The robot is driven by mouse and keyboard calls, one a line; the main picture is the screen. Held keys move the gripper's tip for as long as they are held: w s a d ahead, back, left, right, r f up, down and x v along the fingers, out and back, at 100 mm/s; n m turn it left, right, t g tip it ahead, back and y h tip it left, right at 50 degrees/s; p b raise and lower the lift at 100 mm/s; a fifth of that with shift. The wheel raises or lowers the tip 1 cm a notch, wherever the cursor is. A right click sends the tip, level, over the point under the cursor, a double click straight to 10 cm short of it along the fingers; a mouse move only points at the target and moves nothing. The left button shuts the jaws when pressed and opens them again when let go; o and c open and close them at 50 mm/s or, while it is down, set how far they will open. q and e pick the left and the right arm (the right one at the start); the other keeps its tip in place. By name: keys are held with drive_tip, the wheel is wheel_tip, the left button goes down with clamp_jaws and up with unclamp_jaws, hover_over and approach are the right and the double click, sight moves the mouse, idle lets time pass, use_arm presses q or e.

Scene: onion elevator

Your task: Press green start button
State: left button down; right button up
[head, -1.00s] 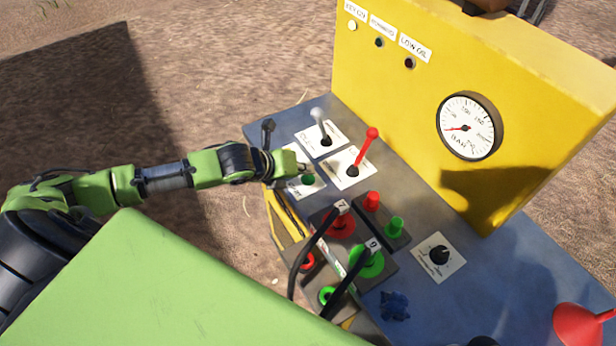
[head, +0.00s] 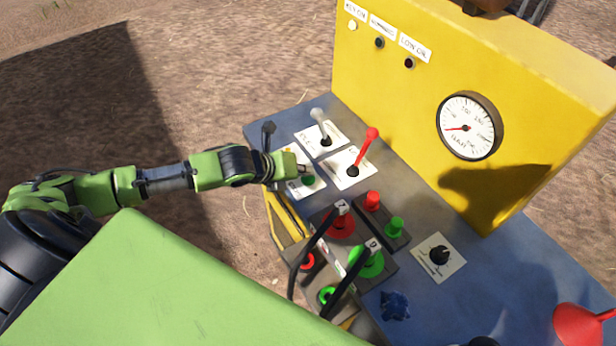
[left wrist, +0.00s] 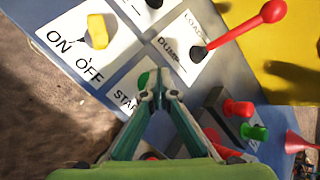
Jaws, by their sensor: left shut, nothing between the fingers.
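The green start button (head: 308,181) is small and round and sits on a white plate near the left end of the blue-grey panel. It also shows in the left wrist view (left wrist: 143,80), above the partly covered "START" label. My left gripper (head: 301,172) is at this plate, with its tips close beside the button. In the left wrist view its two fingers (left wrist: 160,88) come together, empty, just right of the button and partly over its plate. I cannot tell whether they touch the button. My right gripper is not in view.
A yellow ON/OFF switch (left wrist: 97,31) lies left of the button. A red lever (head: 364,150) and a grey lever (head: 319,125) stand behind it. Red and green plugs with black cables (head: 340,225) are in front. A yellow gauge wall (head: 400,95) rises behind the panel.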

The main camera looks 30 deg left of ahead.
sight(306, 179)
use_arm(q)
drive_tip(key=shift+f, duration=0.15)
idle(0.4)
drive_tip(key=shift+f+b, duration=0.3)
drive_tip(key=shift+f, duration=0.25)
idle(0.6)
drive_tip(key=shift+r+p, duration=0.85)
drive_tip(key=shift+p, duration=0.1)
drive_tip(key=shift+r, duration=0.2)
drive_tip(key=shift+r+p, duration=0.1)
drive_tip(key=shift+p, duration=0.2)
wheel_tip(306, 179, up, 5)
drive_tip(key=p, duration=0.5)
